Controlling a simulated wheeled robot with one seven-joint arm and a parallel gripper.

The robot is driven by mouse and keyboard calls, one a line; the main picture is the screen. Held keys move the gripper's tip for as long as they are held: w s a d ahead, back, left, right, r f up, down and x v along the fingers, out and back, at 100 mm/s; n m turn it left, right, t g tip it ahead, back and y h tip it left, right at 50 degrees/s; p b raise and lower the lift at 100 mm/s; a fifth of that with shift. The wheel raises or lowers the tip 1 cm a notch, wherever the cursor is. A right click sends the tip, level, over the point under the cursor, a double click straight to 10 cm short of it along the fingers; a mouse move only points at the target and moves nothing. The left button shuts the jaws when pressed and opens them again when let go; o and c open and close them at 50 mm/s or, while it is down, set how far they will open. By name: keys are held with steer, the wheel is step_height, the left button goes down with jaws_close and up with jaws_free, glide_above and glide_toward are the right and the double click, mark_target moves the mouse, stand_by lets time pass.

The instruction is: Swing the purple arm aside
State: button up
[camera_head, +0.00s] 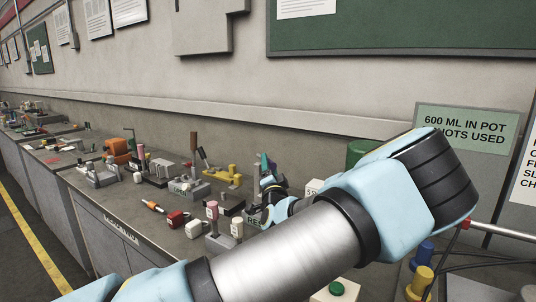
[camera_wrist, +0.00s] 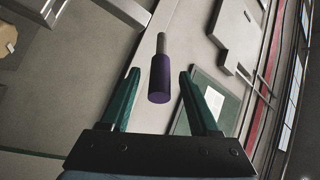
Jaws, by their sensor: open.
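The purple arm shows in the wrist view as a dark purple round grip (camera_wrist: 160,82) on a thin grey rod (camera_wrist: 161,44). The blunt end of the grip faces the wrist camera. My gripper (camera_wrist: 159,74) is open, with one green finger on each side of the grip and a visible gap on both sides. I cannot tell how deep the grip sits between the fingers. In the head view my gripper (camera_head: 266,164) is small and partly hidden by my own arm, over the bench. The base of the purple arm is not clear there.
The grey bench (camera_head: 130,207) carries many fixtures. A yellow fixture (camera_head: 222,175), a brown-handled lever (camera_head: 194,145) and a pink-topped post (camera_head: 212,210) stand left of my gripper. A green sign (camera_head: 466,130) stands at the right. The wall runs behind the bench.

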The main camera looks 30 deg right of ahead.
steer(key=p+x, duration=0.1)
steer(key=x, duration=0.4)
jaws_close()
stand_by(0.5)
stand_by(0.9)
